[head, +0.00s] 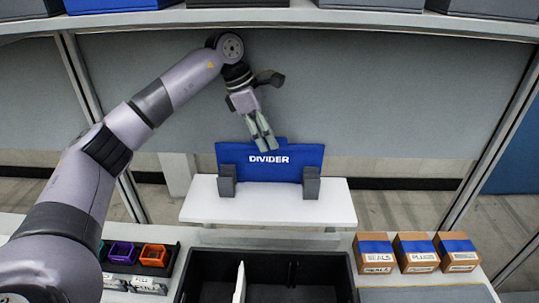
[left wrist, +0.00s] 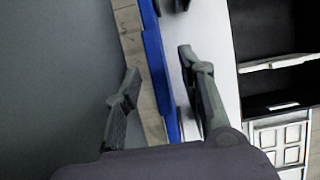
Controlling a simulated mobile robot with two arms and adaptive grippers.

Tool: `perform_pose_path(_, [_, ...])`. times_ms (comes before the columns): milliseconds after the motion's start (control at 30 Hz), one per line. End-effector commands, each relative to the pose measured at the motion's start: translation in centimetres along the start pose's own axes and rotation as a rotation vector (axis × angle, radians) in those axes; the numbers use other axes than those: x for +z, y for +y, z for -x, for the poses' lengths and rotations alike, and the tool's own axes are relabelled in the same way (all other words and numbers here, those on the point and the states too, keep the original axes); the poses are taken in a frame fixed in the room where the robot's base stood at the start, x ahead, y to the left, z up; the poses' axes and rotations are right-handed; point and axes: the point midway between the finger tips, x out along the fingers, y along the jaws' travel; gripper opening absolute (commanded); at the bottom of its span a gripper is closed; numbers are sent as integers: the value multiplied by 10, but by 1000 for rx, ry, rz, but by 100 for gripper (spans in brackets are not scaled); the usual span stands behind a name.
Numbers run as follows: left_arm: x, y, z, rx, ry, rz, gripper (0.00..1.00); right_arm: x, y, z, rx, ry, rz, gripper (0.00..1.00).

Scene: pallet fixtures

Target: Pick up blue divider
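The blue divider (head: 285,162), a flat panel lettered DIVIDER, stands upright between two grey holder blocks (head: 227,180) on a white stand (head: 330,207). My left gripper (head: 262,143) reaches down from above to the divider's top edge, a little left of its middle. In the left wrist view, my left gripper (left wrist: 158,64) is open. My right gripper is not in view.
A black bin (head: 303,262) with a white partition (head: 239,283) stands in front of the stand. Several small coloured bins, one orange (head: 154,256), sit at left. Three cardboard boxes (head: 415,254) stand at right. A shelf (head: 330,17) runs overhead.

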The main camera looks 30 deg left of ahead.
Motion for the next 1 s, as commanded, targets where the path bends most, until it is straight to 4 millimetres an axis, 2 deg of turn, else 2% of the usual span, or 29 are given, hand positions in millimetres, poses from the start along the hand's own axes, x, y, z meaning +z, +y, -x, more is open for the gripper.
perform_pose_path(33, [1, 0, -5, -2, 2, 1, 37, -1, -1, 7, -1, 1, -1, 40])
perform_pose_path(200, [0, 0, -20, 0, 0, 0, 37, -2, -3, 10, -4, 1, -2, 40])
perform_pose_path(433, [0, 0, -22, 1, -1, 0, 36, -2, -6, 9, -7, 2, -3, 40])
perform_pose_path(1000, [0, 0, -21, 1, -1, 0, 0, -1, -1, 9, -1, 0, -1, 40])
